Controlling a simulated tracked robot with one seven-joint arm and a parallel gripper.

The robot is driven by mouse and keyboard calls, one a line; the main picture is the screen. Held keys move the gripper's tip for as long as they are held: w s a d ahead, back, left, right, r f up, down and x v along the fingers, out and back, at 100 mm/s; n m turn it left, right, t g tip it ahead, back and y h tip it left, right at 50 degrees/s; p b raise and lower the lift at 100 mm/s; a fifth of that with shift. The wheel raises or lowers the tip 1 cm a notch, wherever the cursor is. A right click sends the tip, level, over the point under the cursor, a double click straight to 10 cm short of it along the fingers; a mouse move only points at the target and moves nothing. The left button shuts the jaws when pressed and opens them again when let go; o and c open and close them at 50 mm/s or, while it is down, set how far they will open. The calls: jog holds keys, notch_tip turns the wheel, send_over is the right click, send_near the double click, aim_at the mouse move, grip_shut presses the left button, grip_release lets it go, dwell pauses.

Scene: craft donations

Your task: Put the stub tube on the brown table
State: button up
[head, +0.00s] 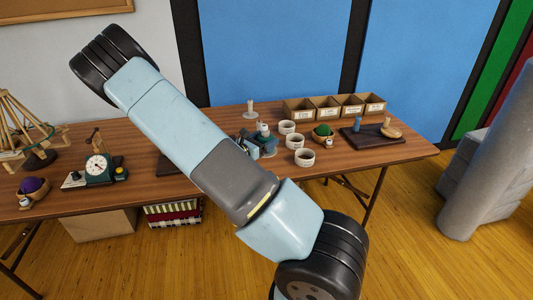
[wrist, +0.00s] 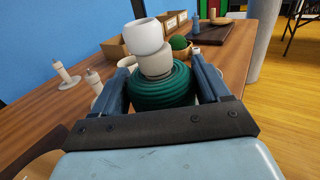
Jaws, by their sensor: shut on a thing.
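My gripper (wrist: 160,82) is shut on what appears to be the stub tube (wrist: 163,87): a dark green, ridged, wound body between the two blue fingers. A beige neck and a white, cup-like top stand above it and look tilted slightly left. I cannot tell whether these are all one piece. In the head view, the white top (head: 263,128) shows beside my gripper (head: 264,143), over the back middle of the brown table (head: 225,120). The lower end is hidden, so I cannot tell whether it touches the table.
Several white rings, including one nearby (head: 304,157), stand right of my gripper. Open card boxes (head: 334,107) line the back. A dark board (head: 362,138) lies at the right. A white spindle (head: 251,110) stands behind. A scale (head: 98,168) stands left. Front right tabletop is clear.

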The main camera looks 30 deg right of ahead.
jog(key=w+d+f, duration=0.1)
jog(key=f, duration=0.1)
jog(key=w+d+f, duration=0.1)
jog(key=f, duration=0.1)
jog(key=w+d+f, duration=0.1)
jog(key=f, duration=0.1)
jog(key=shift+w+d+f, duration=0.1)
jog(key=shift+w+d, duration=0.25)
jog(key=shift+f, duration=1.45)
jog(key=shift+f, duration=0.1)
jog(key=o, duration=1)
jog(key=shift+o, duration=0.2)
jog(key=shift+a, duration=0.1)
